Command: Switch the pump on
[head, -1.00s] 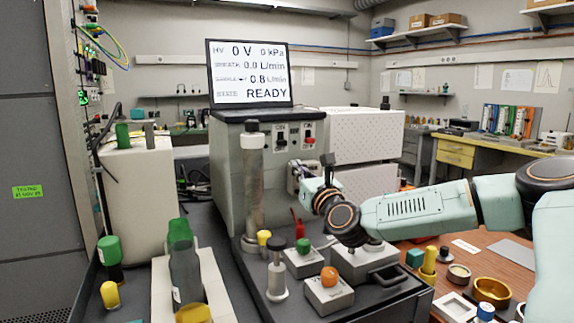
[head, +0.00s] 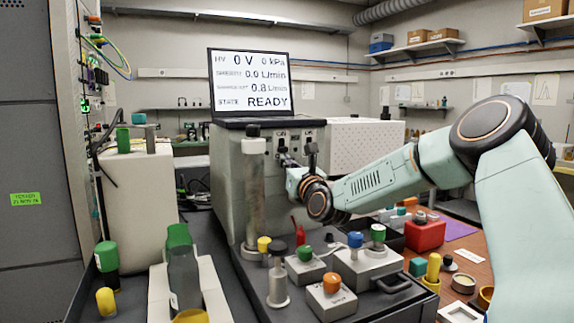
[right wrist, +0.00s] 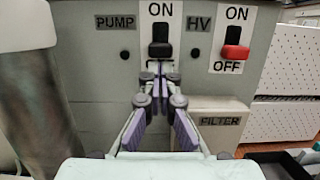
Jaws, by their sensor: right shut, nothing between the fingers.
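The pump switch (right wrist: 160,42) is a black lever on a white plate in the right wrist view, under the labels PUMP and ON. Its knob sits low in the slot, and the lower plate is hidden behind my fingers. My right gripper (right wrist: 160,76) is shut and empty, its tips just below the knob; I cannot tell whether they touch it. In the head view the right gripper (head: 286,166) is at the front of the grey cabinet (head: 228,170). The screen (head: 249,80) reads READY, 0 V and 0 kPa. My left gripper is not in view.
The red HV switch (right wrist: 236,51) is close on the right, its knob low by OFF. A FILTER panel (right wrist: 220,122) is below it. A grey cylinder (head: 254,195) stands left of the gripper. Several capped blocks and bottles crowd the bench below.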

